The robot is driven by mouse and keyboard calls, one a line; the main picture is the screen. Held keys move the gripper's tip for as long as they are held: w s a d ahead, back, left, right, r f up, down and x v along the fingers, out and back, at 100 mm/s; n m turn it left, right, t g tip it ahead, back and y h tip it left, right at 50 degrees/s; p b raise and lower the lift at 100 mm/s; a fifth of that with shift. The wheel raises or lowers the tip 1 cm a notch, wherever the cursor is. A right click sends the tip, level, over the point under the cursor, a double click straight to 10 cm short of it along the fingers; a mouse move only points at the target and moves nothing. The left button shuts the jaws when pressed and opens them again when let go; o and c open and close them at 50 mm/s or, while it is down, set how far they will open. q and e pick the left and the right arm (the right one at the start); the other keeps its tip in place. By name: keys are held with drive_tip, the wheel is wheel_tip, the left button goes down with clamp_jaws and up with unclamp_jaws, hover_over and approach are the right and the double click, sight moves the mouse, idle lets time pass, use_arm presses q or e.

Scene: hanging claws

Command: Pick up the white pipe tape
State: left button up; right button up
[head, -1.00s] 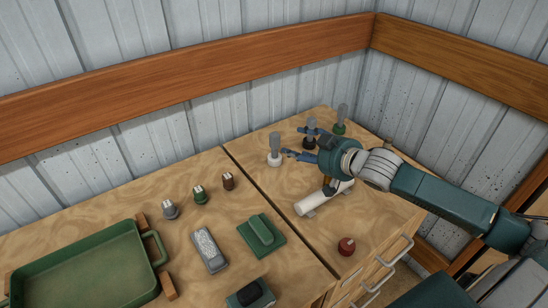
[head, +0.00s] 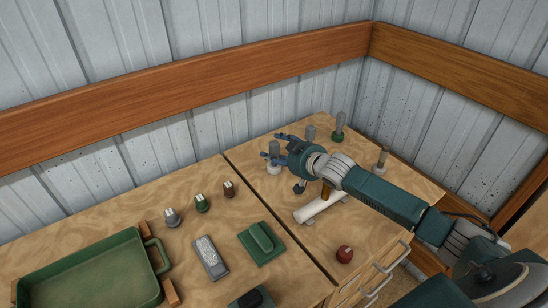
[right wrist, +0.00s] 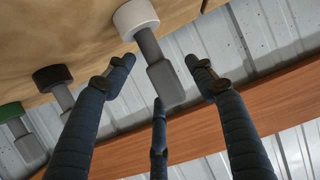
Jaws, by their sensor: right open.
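What appears to be the white pipe tape, a white round piece with a flat grey upright (head: 273,168), stands at the table's back, left of my right gripper. In the right wrist view, its white part (right wrist: 135,17) and grey upright (right wrist: 165,85) lie between the spread fingers. My right gripper (head: 278,147) is open and empty, its fingers pointing toward the back left beside this piece. It also shows in the right wrist view (right wrist: 160,75). I cannot tell whether a finger touches the upright. My left gripper is not in view.
Similar dark (right wrist: 52,78) and green (head: 338,135) pieces stand nearby, with a brown one (head: 381,160) to the right. A white cylinder (head: 318,208) lies under my arm. A red knob (head: 345,254) is in front. A green tray (head: 95,270) sits left. The wall rises close behind.

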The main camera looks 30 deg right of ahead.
drive_tip(key=c, duration=1.3)
drive_tip(key=shift+r, duration=0.1)
